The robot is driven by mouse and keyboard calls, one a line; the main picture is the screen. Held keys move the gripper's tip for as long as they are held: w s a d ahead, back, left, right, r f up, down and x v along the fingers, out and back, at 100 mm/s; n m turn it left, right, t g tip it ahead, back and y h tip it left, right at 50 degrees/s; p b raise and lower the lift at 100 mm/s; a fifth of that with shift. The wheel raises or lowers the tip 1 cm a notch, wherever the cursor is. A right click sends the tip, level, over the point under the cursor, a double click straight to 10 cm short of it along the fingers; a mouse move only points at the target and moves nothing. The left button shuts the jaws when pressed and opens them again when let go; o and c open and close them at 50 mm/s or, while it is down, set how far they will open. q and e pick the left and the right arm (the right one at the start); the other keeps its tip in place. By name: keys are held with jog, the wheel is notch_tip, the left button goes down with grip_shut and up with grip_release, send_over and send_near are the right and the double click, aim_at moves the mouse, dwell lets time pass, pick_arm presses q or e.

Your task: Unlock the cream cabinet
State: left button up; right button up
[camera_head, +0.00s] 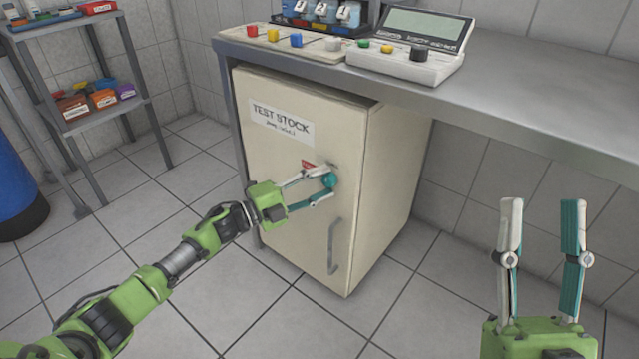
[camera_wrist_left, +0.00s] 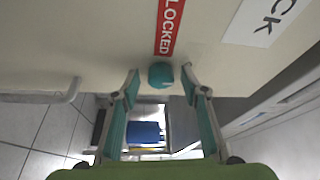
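The cream cabinet (camera_head: 275,165) stands under the steel bench with its door closed. A small teal round knob (camera_head: 329,181) sits on the door above the grey handle (camera_head: 334,245). A red label beside it (camera_head: 309,166) reads LOCKED in the left wrist view (camera_wrist_left: 169,28). My left gripper (camera_head: 326,183) is at the door. In the left wrist view, the knob (camera_wrist_left: 160,75) lies between its two parted fingertips, with a small gap seeming to show on each side. My right gripper (camera_head: 541,205) is open and empty at the lower right, away from the cabinet.
The steel bench (camera_head: 560,110) overhangs the cabinet and carries a panel with coloured knobs (camera_head: 285,42) and a device with a screen (camera_head: 415,40). A shelf rack (camera_head: 80,115) and a blue barrel (camera_head: 15,190) stand at the left. The tiled floor before the cabinet is clear.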

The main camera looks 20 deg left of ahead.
pick_arm(q)
jog(key=shift+s, duration=0.1)
jog(key=r+v, duration=0.1)
jog(key=v, duration=1.1)
jog(key=shift+f, duration=0.45)
